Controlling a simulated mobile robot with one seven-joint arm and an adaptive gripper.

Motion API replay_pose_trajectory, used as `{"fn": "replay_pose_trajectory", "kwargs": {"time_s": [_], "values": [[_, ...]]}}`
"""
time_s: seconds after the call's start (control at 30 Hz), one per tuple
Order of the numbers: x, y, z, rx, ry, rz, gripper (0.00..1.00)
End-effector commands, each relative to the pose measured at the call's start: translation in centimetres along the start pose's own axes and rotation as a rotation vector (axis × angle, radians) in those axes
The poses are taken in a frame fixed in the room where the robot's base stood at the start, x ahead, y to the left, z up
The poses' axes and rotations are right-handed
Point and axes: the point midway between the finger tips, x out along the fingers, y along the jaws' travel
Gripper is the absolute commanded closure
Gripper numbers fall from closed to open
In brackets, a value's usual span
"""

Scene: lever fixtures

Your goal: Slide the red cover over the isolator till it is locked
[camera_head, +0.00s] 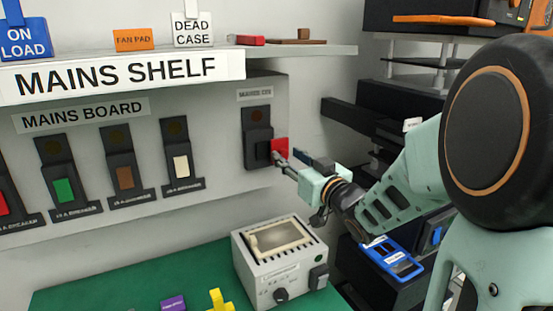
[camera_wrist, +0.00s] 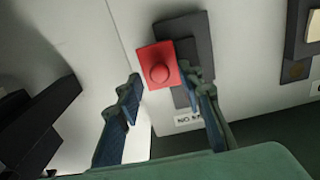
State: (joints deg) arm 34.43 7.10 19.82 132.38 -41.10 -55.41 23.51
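The red cover (camera_head: 280,147) shows at the right side of the dark isolator (camera_head: 257,130) on the wall board. In the wrist view the red cover (camera_wrist: 150,52) is a square plate with a round knob, overlapping one side of the dark isolator plate (camera_wrist: 190,27). Part of the isolator is hidden behind the cover and a finger. My gripper (camera_head: 287,160) is at the cover in the head view. In the wrist view my gripper (camera_wrist: 164,82) has its fingers apart, one on each side of the knob's line. I cannot tell whether either finger touches the cover.
Several breakers line the mains board (camera_head: 80,150) to the left. The mains shelf (camera_head: 120,80) juts out above. A grey instrument box (camera_head: 262,285) stands on the green bench (camera_head: 75,295) below my gripper. Dark shelving (camera_head: 415,95) is at the right.

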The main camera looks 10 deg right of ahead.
Motion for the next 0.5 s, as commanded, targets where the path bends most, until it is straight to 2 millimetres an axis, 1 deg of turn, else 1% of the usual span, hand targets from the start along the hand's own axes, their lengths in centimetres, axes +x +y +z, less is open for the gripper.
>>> {"fn": "replay_pose_trajectory", "kwargs": {"time_s": [0.03,0.17,0.43,0.47,0.5], "values": [[0.55,0.01,0.09,0.001,0.000,0.000,0.65],[1.26,-0.02,0.02,0.000,0.000,0.000,0.65],[1.40,-0.01,-0.02,0.000,0.000,0.001,0.65],[1.39,-0.01,-0.02,0.000,0.000,0.001,0.67],[1.39,-0.01,-0.02,0.000,0.000,0.001,0.72]]}}
